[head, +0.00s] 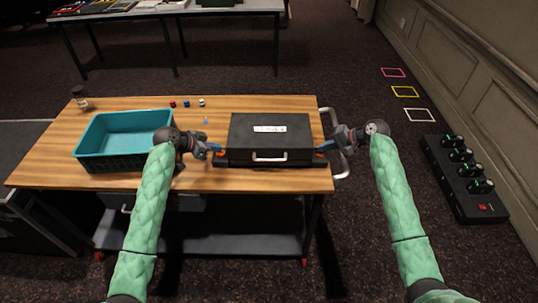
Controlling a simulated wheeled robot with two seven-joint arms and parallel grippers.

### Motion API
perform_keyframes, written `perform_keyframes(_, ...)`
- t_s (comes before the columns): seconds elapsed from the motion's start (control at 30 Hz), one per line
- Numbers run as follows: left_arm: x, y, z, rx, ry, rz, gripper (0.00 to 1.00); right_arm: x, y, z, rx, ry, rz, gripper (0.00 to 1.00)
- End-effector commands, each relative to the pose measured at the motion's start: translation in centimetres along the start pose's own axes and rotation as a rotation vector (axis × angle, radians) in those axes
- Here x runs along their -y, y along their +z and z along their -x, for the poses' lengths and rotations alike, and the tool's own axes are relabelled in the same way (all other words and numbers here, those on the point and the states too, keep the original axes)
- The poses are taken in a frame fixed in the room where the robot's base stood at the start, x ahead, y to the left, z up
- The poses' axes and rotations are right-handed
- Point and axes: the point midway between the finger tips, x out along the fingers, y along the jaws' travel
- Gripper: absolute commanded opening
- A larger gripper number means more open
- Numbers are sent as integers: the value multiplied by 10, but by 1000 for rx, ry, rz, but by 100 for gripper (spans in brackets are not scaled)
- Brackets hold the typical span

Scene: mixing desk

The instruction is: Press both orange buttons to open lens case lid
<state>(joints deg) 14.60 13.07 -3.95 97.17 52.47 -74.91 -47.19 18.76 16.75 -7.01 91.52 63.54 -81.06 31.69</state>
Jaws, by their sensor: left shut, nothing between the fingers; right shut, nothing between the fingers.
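A black lens case (269,132) lies on the wooden table with its lid shut. It has a white label on top and a pale handle on its front face. Small orange spots show at its two front corners, by the fingers of each gripper. My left gripper (216,149) is shut and empty at the case's left front corner. My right gripper (326,146) is shut and empty at the right front corner. The fingertips are close to the corners; I cannot tell whether they touch the buttons, which are mostly hidden.
A teal crate (84,138) stands on the wooden table (50,160) left of my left gripper. A small jar (79,95) and several small coloured items (187,103) lie at the back. A metal rail (341,172) runs along the table's right edge. A black rack (465,180) is on the floor at right.

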Motion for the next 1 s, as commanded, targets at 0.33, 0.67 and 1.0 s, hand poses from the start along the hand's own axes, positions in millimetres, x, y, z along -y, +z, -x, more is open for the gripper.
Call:
perform_keyframes(0.33, 0, 0, 0, 0, 0, 0, 0, 0, 0, 0, 0, 0, 0, 0)
perform_keyframes(0.67, -1, 7, -5, 1, 1, 0, 0, -4, 0, -3, 0, 0, 0, 0)
perform_keyframes(1.0, 0, 7, -5, 0, 0, 0, 0, -4, 0, -3, 0, 0, 0, 0)
